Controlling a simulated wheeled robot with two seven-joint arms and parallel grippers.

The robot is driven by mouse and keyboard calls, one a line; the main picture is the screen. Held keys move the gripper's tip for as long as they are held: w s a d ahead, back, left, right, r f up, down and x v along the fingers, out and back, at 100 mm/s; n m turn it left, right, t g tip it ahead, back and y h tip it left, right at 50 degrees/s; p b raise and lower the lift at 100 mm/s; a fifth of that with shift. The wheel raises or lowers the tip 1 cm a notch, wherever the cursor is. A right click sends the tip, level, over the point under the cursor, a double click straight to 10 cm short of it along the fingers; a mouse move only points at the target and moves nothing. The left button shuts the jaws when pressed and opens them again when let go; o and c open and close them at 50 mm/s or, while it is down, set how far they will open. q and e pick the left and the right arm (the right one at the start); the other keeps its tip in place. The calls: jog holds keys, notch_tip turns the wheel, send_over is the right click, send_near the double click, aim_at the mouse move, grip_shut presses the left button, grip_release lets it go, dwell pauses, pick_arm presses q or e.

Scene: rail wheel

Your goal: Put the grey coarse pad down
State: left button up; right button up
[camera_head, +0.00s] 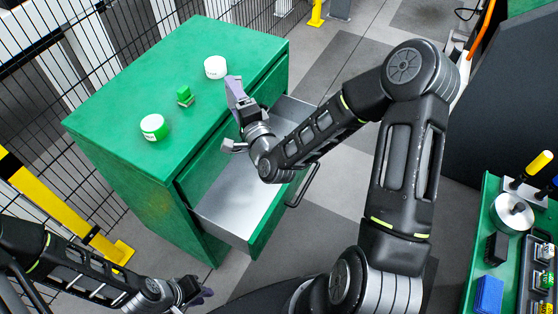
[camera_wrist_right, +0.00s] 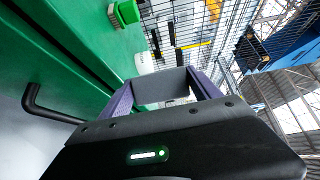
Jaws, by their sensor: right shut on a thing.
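The grey coarse pad (camera_wrist_right: 160,86) is a grey block held between the two purple fingers of my right gripper (camera_wrist_right: 163,98) in the right wrist view. In the head view my right gripper (camera_head: 238,92) is shut on it, at the right edge of the green cabinet's top (camera_head: 140,85). There the pad is hard to tell from the fingers, and I cannot tell whether it touches the top. My left gripper (camera_head: 203,294) is low in the head view, far from the pad; its opening is too small to judge.
On the cabinet top stand a white jar (camera_head: 215,67), a small green pad (camera_head: 185,95) and a green-and-white jar (camera_head: 153,127). Bare top lies between them. An open drawer (camera_head: 232,207) juts out below my right arm. A green workbench (camera_head: 483,218) is at the right.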

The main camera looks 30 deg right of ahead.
pick_arm(q)
jog(key=shift+a+b+x, duration=0.15)
jog(key=shift+b+x, duration=0.4)
jog(key=shift+x, duration=0.3)
jog(key=shift+a+b+x, duration=0.15)
jog(key=shift+b+x, duration=0.4)
jog(key=shift+x, duration=0.25)
pick_arm(e)
jog(key=shift+d+f, duration=0.15)
jog(key=shift+f, duration=0.75)
jog(key=shift+d+f, duration=0.1)
jog(key=shift+f, duration=0.8)
pick_arm(q)
jog(key=shift+f, duration=0.1)
